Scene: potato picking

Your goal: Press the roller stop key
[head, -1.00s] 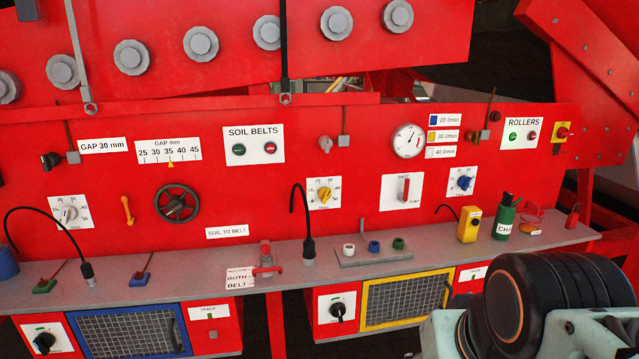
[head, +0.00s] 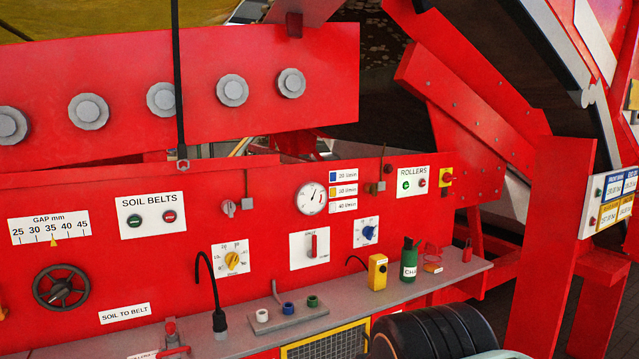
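The ROLLERS plate (head: 413,173) is a small white panel on the red machine wall, right of centre in the head view. It carries a green key (head: 406,185) on the left and a red key (head: 421,182) on the right. The keys are small and their lettering is too small to read, but the red one looks like the stop key. My gripper is not in view, and nothing touches the plate.
A yellow box with a red knob (head: 446,178) sits just right of the plate. A grey shelf (head: 340,318) juts out below, holding a green bottle (head: 409,262) and a yellow box (head: 377,272). The SOIL BELTS plate (head: 151,214) has similar green and red keys. A red post (head: 550,230) stands right.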

